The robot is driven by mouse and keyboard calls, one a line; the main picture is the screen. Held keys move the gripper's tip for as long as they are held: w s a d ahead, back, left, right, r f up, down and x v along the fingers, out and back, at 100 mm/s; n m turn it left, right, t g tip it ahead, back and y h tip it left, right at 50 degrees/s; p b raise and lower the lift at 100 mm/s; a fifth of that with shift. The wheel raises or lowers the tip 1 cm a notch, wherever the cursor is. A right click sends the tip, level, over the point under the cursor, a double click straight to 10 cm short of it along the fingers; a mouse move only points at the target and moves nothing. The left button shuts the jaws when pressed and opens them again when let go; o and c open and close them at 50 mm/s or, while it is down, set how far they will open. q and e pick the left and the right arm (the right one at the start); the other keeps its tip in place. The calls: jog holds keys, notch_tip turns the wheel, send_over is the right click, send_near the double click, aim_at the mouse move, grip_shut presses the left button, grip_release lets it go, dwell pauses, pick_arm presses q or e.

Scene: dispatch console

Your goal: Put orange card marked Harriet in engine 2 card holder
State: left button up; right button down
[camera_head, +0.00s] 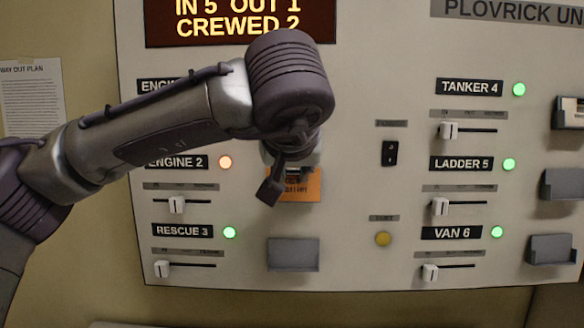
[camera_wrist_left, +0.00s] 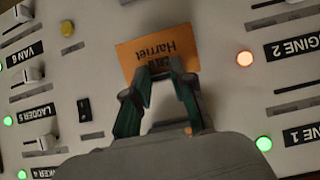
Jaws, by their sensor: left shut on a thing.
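The orange card (camera_head: 308,187) faces out from the console, right of the ENGINE 2 label (camera_head: 176,163) and its orange lamp (camera_head: 225,162). In the left wrist view the card (camera_wrist_left: 130,56) shows upside down and reads "Harriet". My left gripper (camera_head: 283,182) is shut on the card's edge, and its fingertips (camera_wrist_left: 164,68) show there too. The engine 2 card holder is not clearly seen; the card and my gripper cover the area beside the ENGINE 2 row. I cannot tell whether the card sits in it. My right gripper is not in view.
An empty grey holder (camera_head: 293,254) sits below the card, beside RESCUE 3. More holders line the right edge, one (camera_head: 563,185) beside LADDER 5. Sliders such as the ENGINE 2 one (camera_head: 177,205), a black switch (camera_head: 389,153) and a yellow button (camera_head: 383,239) stand out nearby.

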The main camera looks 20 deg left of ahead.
pick_arm(q)
jog(key=shift+w+a+f+p, duration=0.15)
jog(key=shift+w+a+f, duration=0.15)
jog(key=shift+w, duration=0.7)
jog(key=shift+w+a+f+p, duration=0.2)
jog(key=shift+w+a, duration=0.05)
jog(key=shift+w, duration=0.7)
jog(key=shift+w+a+f+p, duration=0.15)
jog(key=shift+w+a+f, duration=0.15)
jog(key=shift+w, duration=0.7)
jog(key=o, duration=0.8)
jog(key=shift+o, duration=0.2)
jog(key=v, duration=1.2)
